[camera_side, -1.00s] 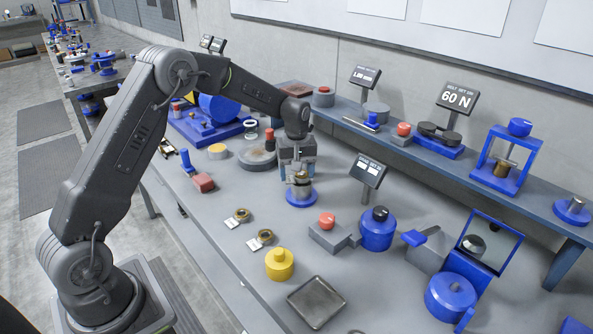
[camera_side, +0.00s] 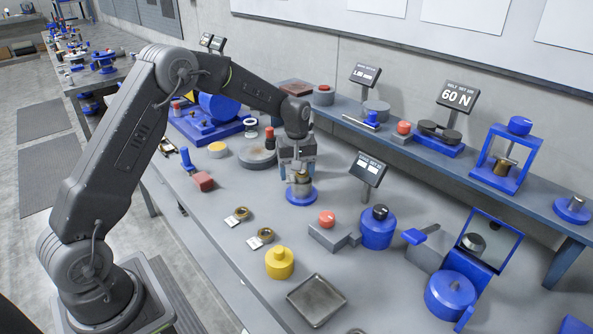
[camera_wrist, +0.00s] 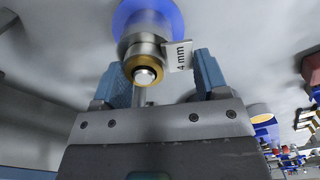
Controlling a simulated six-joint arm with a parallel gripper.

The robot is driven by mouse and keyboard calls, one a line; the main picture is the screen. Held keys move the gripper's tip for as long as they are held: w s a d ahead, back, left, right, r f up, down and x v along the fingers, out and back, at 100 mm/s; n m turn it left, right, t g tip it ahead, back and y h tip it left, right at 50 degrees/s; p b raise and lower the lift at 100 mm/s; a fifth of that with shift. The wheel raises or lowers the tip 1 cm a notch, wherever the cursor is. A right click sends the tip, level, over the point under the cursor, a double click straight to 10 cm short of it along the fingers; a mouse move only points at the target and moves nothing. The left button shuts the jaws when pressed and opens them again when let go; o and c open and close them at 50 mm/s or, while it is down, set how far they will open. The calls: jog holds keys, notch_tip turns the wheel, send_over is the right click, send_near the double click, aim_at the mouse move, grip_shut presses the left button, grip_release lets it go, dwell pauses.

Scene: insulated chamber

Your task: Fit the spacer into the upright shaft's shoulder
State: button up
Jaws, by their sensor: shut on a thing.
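The upright shaft (camera_wrist: 147,49) is a steel post on a round blue base (camera_side: 301,195). The spacer (camera_wrist: 145,65) is a brass ring with a white tag (camera_wrist: 180,56) reading "4 mm". In the wrist view the ring appears around the shaft, whose bright tip shows through it. I cannot tell whether it rests on the shoulder. My gripper (camera_side: 299,175) points down over the shaft and is shut on the spacer; its two blue fingers (camera_wrist: 162,80) flank the ring and tag. In the side view the gripper partly hides the ring and shaft top.
Two more tagged brass rings (camera_side: 240,214) (camera_side: 263,236) lie on the bench in front. A grey block with a red button (camera_side: 327,219), a blue canister (camera_side: 377,229) and a sign on a post (camera_side: 368,169) stand to the right. A yellow weight (camera_side: 279,262) and a tray (camera_side: 316,300) are nearer.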

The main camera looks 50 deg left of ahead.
aim_at(297, 173)
jog(key=o, duration=1)
jog(key=shift+r, duration=0.1)
notch_tip(297, 173, up, 14)
jog(key=shift+f, duration=0.2)
